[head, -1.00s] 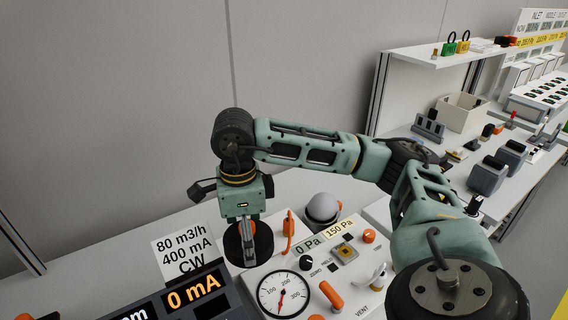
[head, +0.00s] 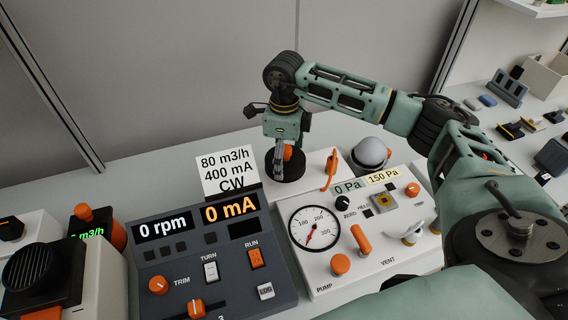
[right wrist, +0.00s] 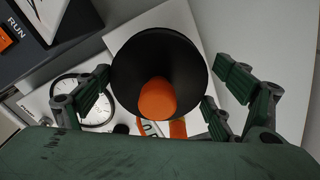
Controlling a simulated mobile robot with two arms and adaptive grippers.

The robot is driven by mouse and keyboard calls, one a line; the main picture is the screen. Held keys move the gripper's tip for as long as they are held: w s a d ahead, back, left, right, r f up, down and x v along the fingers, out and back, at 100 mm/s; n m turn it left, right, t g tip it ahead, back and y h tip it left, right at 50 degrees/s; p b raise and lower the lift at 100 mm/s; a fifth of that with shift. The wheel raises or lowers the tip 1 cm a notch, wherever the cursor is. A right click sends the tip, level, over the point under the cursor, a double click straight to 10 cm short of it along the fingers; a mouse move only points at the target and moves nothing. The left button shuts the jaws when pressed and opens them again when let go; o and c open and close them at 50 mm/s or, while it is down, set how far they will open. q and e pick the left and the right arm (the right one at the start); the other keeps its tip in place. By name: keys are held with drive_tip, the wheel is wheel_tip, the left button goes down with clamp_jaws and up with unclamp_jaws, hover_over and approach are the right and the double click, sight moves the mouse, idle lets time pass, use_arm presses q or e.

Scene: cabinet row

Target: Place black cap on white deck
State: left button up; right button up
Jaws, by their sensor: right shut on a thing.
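The black cap (head: 290,171) is a round black disc with an orange knob. My right gripper (head: 286,150) points down and is shut on it, behind the gauge. In the right wrist view the cap (right wrist: 135,62) shows its wide black face and orange knob between the spread-looking fingers (right wrist: 165,98). The white deck (head: 312,165) lies around and under the cap, at the back of the gauge panel. I cannot tell whether the cap touches it. My left gripper is not in view.
A white gauge panel (head: 338,288) with orange knobs and a dial stands in front. A dark console (head: 225,268) reads 0 rpm and 0 mA. A sign card (head: 226,170) stands left of the cap. A grey dome (head: 370,153) and an orange lever (head: 331,170) stand to its right.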

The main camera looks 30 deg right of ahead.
wheel_tip(320, 180, down, 4)
drive_tip(key=shift+w+f+p, duration=0.1)
drive_tip(key=shift+p, duration=0.4)
drive_tip(key=shift+f, duration=0.25)
drive_tip(key=o, duration=1.1)
drive_tip(key=shift+r, duration=0.1)
drive_tip(key=shift+r, duration=0.1)
wheel_tip(320, 180, up, 12)
drive_tip(key=shift+w+r+b, duration=0.1)
drive_tip(key=shift+b, duration=0.95)
